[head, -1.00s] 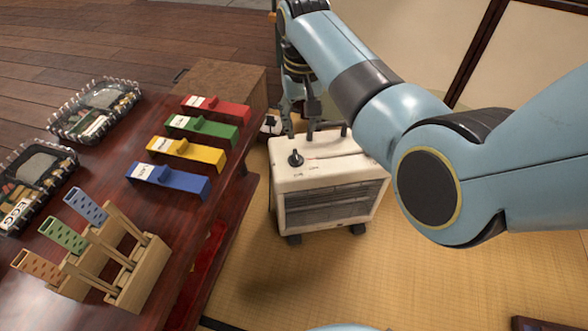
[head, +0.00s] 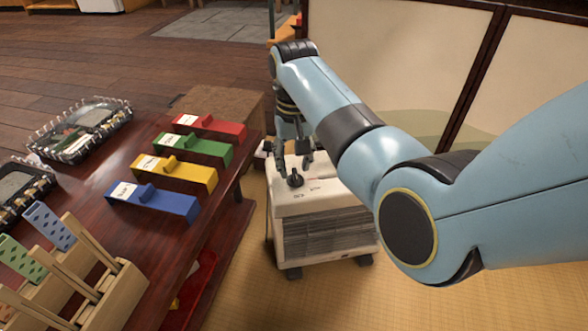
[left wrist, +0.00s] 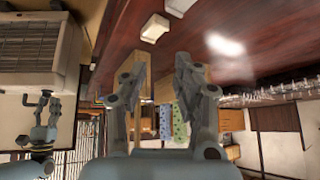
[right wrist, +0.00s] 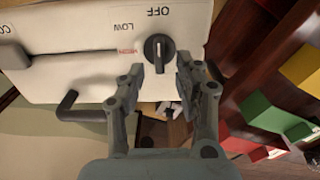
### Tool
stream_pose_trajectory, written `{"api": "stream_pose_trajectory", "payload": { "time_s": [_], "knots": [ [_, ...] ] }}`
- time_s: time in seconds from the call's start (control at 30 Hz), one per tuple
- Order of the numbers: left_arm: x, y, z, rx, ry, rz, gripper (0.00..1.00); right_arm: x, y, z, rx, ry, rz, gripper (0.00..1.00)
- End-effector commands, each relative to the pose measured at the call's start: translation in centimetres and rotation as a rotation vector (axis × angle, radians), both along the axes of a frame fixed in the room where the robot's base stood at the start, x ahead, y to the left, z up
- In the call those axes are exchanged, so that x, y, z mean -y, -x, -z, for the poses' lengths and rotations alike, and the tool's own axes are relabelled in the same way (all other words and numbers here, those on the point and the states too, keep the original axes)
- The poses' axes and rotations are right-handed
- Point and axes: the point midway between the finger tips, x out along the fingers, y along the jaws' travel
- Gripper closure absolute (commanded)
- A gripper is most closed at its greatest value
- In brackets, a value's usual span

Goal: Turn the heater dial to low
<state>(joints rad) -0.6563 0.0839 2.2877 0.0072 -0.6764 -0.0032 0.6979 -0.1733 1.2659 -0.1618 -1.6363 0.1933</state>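The heater (head: 325,235) is a cream box on the tatami, right of the low table. Its black dial (head: 295,178) sits on the top panel and also shows in the right wrist view (right wrist: 158,50). My left gripper (left wrist: 162,68) is open and empty, outside the head view.
The dark red table (head: 75,195) stands left of the heater, holding red, green, yellow and blue blocks (head: 150,198), wooden racks and trays. A brown box (head: 222,105) stands behind the table's far end. Pale panels (head: 400,60) stand behind the heater. Tatami (head: 470,300) is open at front right.

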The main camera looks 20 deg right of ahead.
Motion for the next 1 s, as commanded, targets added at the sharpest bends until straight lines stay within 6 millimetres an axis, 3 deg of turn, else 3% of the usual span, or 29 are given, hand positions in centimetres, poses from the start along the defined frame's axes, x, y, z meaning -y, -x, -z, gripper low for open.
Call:
{"api": "stream_pose_trajectory", "payload": {
  "time_s": [0.13, 0.53, 0.8, 1.0],
  "knots": [
    [0.02, 0.04, 0.84, 0.048, 0.001, 0.002, 0.7, 0.02, 0.02, 0.93, -0.001, 0.0, 0.0, 0.66],
    [0.04, -0.09, 0.89, 0.077, 0.002, 0.003, 0.7, 0.01, -0.03, 1.05, 0.001, 0.0, 0.0, 0.66],
    [0.04, -0.08, 0.91, 0.075, 0.002, 0.003, 0.7, 0.02, -0.02, 1.06, 0.001, 0.0, 0.0, 1.0],
    [0.05, -0.07, 0.91, 0.075, 0.002, 0.003, 0.7, 0.02, -0.01, 1.06, 0.001, 0.0, 0.0, 1.0]
  ]
}}
